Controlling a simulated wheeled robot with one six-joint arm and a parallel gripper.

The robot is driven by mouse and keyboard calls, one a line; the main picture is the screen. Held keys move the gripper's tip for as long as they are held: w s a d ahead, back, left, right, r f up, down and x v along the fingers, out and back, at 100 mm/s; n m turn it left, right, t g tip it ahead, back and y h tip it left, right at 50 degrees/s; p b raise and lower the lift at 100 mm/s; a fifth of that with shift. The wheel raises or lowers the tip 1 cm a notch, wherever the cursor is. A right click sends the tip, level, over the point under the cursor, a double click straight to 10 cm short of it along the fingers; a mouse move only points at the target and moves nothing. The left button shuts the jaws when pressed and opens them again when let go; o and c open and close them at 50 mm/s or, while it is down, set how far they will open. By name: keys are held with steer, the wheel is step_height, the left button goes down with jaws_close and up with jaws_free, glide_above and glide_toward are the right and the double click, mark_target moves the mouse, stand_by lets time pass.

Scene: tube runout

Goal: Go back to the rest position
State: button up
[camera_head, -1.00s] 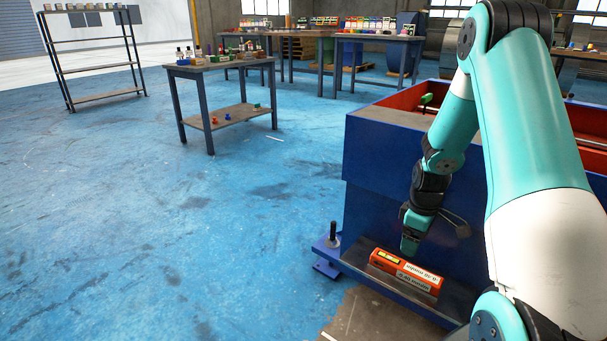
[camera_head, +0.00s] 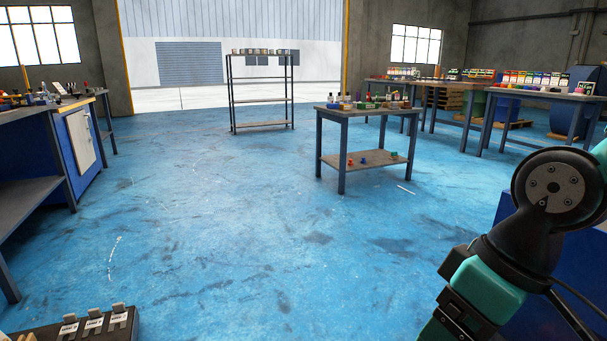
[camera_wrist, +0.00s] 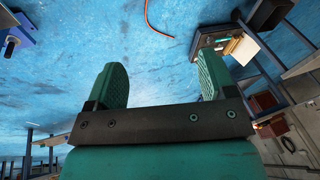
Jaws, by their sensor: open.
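My gripper (camera_wrist: 160,85) shows in the wrist view with its two green fingers spread apart and nothing between them. Blue floor lies beyond the fingers. In the head view part of my arm fills the lower right corner, and the fingertips are not visible there.
A two-level table (camera_head: 374,112) with bottles and small parts stands right of centre. A metal shelf (camera_head: 262,123) is behind it. A blue workbench (camera_head: 70,150) is at the left. A labelled dark box (camera_head: 85,328) is at the lower left. The blue floor (camera_head: 230,220) between is clear.

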steer(key=s+a+r+p, duration=0.1)
steer(key=s+r+p, duration=0.1)
steer(key=r+p, duration=1.7)
steer(key=s+a+r+p, duration=0.1)
steer(key=s+r+p, duration=0.1)
steer(key=r+p, duration=1.7)
steer(key=shift+r, duration=0.75)
steer(key=shift+c, duration=0.3)
